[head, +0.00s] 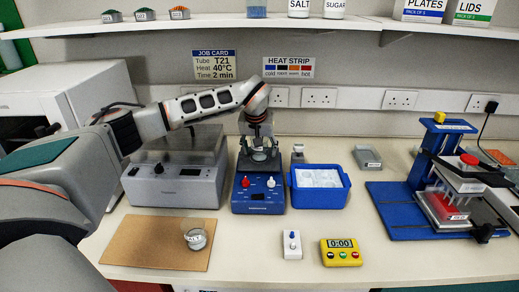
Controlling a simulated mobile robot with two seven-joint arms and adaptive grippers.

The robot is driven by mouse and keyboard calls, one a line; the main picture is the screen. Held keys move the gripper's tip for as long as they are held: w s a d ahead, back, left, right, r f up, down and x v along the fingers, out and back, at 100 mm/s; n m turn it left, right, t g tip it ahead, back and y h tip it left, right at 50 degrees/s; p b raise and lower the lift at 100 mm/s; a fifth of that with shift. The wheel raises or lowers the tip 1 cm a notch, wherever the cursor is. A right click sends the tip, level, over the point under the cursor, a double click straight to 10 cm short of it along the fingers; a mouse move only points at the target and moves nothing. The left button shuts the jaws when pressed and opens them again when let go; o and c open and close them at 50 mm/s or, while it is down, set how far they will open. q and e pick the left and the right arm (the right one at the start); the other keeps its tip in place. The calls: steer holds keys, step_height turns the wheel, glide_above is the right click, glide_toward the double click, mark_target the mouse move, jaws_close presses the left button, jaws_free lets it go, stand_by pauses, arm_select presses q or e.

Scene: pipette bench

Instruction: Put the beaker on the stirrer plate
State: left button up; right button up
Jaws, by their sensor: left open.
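A small clear glass beaker (196,239) with a white label stands upright on the brown mat at the front left. The blue stirrer plate (258,202), with a red and a white knob on its front, stands at the middle of the bench. My left gripper (260,155) is over the rear part of the stirrer plate, pointing down, open, and well away from the beaker. It hides part of the plate's top, and I cannot tell if it touches it. My right gripper is out of view.
A grey boxed device (172,187) stands left of the stirrer plate, and a blue ice tray (320,200) on its right. A yellow timer (341,252) and small white device (292,245) lie in front. A blue press (440,190) stands right. The brown mat (140,245) is otherwise clear.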

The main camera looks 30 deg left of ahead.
arm_select(q)
steer(key=shift+r, duration=0.25)
steer(key=v, duration=1.1)
steer(key=shift+r+b, duration=0.35)
steer(key=shift+r, duration=0.05)
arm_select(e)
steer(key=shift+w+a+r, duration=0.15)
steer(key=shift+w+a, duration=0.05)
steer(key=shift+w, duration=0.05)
arm_select(q)
steer(key=shift+s+d, duration=0.1)
steer(key=shift+s, duration=0.05)
